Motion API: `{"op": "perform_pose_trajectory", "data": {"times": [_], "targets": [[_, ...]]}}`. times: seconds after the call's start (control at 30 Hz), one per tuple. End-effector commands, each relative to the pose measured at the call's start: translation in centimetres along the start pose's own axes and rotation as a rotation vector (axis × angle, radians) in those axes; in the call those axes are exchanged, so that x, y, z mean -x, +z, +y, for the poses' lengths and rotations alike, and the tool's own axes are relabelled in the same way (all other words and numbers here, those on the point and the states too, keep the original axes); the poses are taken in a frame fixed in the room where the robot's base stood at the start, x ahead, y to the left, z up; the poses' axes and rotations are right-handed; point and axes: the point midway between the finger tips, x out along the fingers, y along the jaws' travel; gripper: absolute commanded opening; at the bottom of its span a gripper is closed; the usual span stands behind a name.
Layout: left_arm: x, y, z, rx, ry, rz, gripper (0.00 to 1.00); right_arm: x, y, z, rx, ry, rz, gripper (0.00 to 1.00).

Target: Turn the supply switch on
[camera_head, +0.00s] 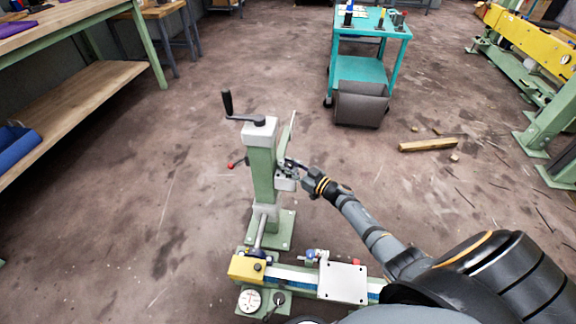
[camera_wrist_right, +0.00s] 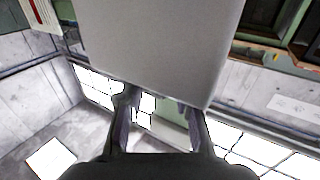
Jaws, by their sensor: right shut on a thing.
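A green upright machine column (camera_head: 262,172) stands on the floor in the head view, with a small grey box (camera_head: 285,184) on its right side. My right gripper (camera_head: 294,165) is at that box, reaching in from the lower right. A large pale grey face (camera_wrist_right: 165,45) fills the top middle of the right wrist view, and my right gripper (camera_wrist_right: 160,112) has a finger at each side below its lower edge. The fingers are shut on a part at the box, mostly hidden by this face. I cannot make out the supply switch clearly. My left gripper is not in view.
A black crank handle (camera_head: 228,104) sticks out at the column's top left, and a red-tipped lever (camera_head: 236,163) lower down. The base carries a yellow block (camera_head: 247,268) and a white plate (camera_head: 343,282). A teal cart (camera_head: 362,68) and a wooden beam (camera_head: 428,145) lie beyond.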

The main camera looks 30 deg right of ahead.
Motion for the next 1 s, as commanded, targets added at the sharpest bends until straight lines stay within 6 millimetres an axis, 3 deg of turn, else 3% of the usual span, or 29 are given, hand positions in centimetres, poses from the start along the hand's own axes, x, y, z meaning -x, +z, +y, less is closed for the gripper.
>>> {"op": "perform_pose_trajectory", "data": {"times": [1.0], "targets": [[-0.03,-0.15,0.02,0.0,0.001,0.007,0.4,-0.03,-0.22,0.24,0.002,-0.039,0.002,0.0]]}}
